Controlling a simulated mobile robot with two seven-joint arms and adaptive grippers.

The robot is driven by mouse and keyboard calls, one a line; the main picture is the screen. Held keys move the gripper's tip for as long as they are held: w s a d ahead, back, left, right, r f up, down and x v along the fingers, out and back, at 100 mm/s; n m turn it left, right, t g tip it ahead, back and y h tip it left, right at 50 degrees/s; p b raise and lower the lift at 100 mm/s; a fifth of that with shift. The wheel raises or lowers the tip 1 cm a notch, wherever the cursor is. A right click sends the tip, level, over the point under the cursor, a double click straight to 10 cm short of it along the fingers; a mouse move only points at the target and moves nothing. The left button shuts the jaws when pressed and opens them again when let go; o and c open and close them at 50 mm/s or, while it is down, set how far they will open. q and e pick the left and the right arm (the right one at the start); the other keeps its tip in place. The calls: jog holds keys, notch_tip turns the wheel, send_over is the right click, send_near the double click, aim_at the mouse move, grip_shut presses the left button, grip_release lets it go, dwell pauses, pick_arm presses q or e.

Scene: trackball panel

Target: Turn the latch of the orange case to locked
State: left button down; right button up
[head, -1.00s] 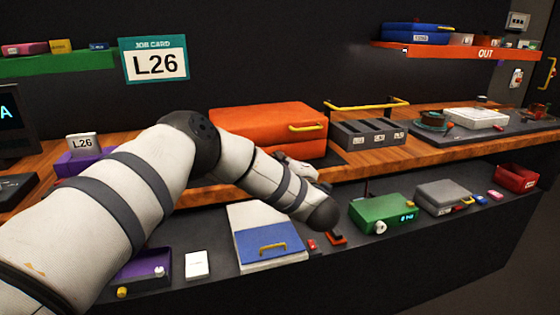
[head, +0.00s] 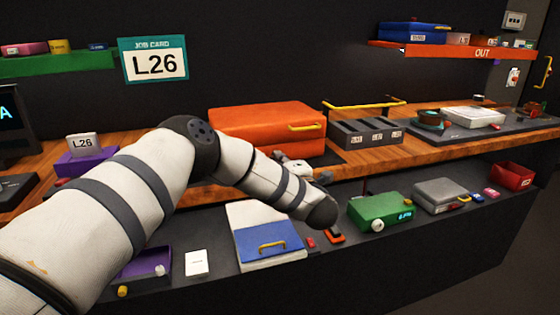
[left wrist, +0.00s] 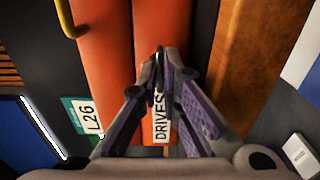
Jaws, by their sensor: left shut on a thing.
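The orange case (head: 265,122) lies closed on the wooden bench, with a yellow handle (head: 306,127) on its front. It also fills the middle of the left wrist view (left wrist: 105,55), where a white DRIVES label (left wrist: 161,125) shows behind the fingers. My left gripper (left wrist: 162,62) is at the case's front, its fingertips together on a small dark part that I take to be the latch. The fingers hide most of the latch, so I cannot tell its angle. In the head view my forearm covers most of this gripper. My right gripper is not in view.
A grey slotted box (head: 366,133) stands right of the case. A purple tray (head: 85,163) with an L26 card is at the left.

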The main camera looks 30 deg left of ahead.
pick_arm(q)
jog(key=shift+d, duration=0.1)
jog(key=c, duration=1.8)
grip_release()
jog(key=v, duration=0.8)
